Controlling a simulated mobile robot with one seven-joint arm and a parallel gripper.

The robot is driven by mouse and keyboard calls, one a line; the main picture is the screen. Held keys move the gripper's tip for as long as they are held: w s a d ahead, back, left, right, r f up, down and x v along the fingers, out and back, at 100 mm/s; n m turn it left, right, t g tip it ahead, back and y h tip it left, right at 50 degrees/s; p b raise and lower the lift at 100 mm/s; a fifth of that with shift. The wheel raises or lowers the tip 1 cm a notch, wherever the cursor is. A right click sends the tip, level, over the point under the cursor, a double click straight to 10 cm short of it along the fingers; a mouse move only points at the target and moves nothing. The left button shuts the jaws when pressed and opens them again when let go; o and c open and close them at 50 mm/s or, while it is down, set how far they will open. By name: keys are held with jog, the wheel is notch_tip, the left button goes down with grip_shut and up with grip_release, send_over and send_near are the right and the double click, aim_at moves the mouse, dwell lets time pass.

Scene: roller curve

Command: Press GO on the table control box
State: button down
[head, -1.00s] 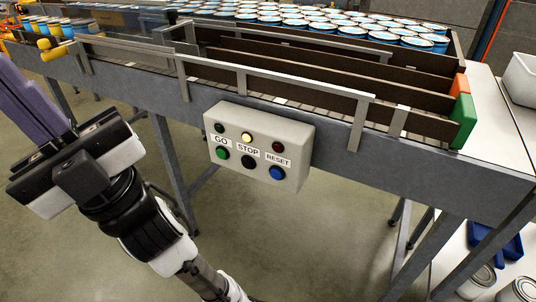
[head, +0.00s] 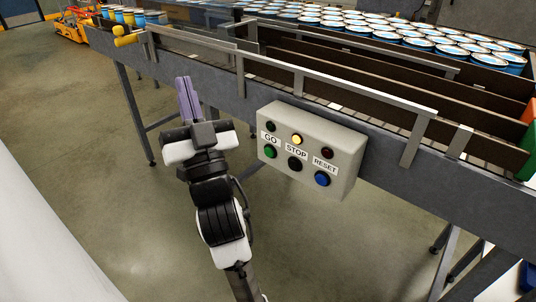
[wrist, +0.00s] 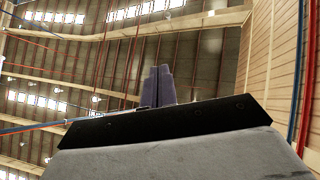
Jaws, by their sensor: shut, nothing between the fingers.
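The grey control box (head: 311,150) is fixed to the side of the conveyor table in the head view. Its green GO button (head: 270,152) is at the left, a black STOP button (head: 295,164) in the middle and a blue RESET button (head: 322,179) at the right. The lamp above STOP glows yellow; the other two lamps look dark. My gripper (head: 186,84) is shut and empty, left of the box and apart from it, with its purple fingers pointing up. In the wrist view the fingers (wrist: 158,86) are together against the ceiling.
The conveyor table (head: 410,185) runs across the view, with metal guard rails (head: 330,80) above the box. Many blue cans (head: 390,38) stand on it at the back. A yellow knob (head: 124,41) sticks out at the left. The floor left of my arm is open.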

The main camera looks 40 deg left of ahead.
aim_at(269, 152)
jog(key=w+f+m+h, duration=0.3)
jog(key=f+h, duration=0.1)
jog(key=f, duration=0.5)
jog(key=w+f+m+g+h, duration=0.1)
jog(key=w+f+m+h, duration=0.2)
jog(key=f, duration=0.6)
jog(key=w+f+m+h, duration=0.3)
jog(key=w+f+h, duration=0.1)
jog(key=f, duration=0.5)
jog(key=shift+a+f+g+h+b, duration=0.3)
jog(key=shift+f+g+h+b, duration=0.1)
jog(key=shift+h, duration=0.4)
jog(key=shift+w+r, duration=0.1)
jog(key=shift+w, duration=0.05)
jog(key=w, duration=0.8)
jog(key=shift+w+d+p, duration=0.3)
jog(key=shift+w+d, duration=0.05)
jog(key=shift+w, duration=0.05)
jog(key=shift+w, duration=0.35)
